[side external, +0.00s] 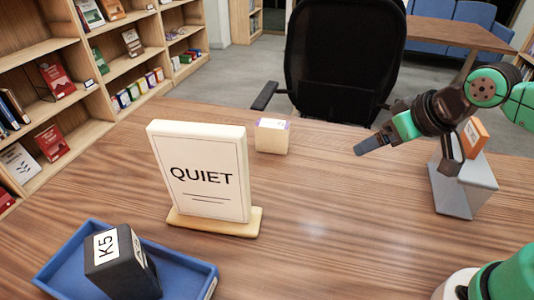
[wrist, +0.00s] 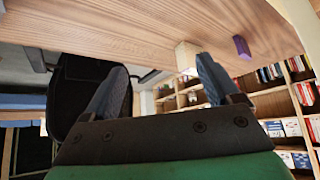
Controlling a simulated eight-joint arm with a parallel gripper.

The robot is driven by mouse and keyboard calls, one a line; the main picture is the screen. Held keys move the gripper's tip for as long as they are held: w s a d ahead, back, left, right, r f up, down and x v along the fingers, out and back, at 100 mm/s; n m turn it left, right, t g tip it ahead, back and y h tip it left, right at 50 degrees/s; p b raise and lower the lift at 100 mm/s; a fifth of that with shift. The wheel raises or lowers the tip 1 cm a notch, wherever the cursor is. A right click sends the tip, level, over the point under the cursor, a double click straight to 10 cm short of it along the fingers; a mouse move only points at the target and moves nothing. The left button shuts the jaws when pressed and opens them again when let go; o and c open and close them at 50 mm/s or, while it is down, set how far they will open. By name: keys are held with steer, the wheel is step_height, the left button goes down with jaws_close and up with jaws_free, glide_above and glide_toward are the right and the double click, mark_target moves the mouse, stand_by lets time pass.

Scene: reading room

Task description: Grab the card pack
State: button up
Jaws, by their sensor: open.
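A small cream box (side external: 272,138) stands on the wooden table behind the sign, with purple showing at its top edge. In the wrist view a cream block (wrist: 186,57) and a separate small purple block (wrist: 242,46) stand on the table. An orange box (side external: 478,134) sits in the open top of a grey container (side external: 466,188) at the right. I cannot tell for sure which of these is the card pack. My gripper (side external: 405,158) is open and empty, above the table between the cream box and the grey container. Its spread fingers (wrist: 160,66) show in the wrist view.
A cream QUIET sign (side external: 204,172) stands on a wooden base left of centre. A blue tray (side external: 190,277) at front left holds a dark K5 block (side external: 120,262). A black chair (side external: 342,60) is beyond the table's far edge. The table's middle is clear.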

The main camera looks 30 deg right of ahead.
stand_by(0.3)
step_height(320, 180, up, 5)
steer(key=n+t+y, duration=0.2)
steer(key=n+y, duration=0.8)
glide_above(272, 130)
steer(key=s+d, duration=0.2)
steer(key=d, duration=0.3)
step_height(272, 130, down, 13)
steer(key=shift+a+f, duration=0.1)
steer(key=shift+f, duration=0.05)
steer(key=shift+w+a+f, duration=0.1)
steer(key=shift+w+f, duration=0.05)
steer(key=shift+f, duration=0.1)
steer(key=shift+x, duration=2.65)
jaws_close()
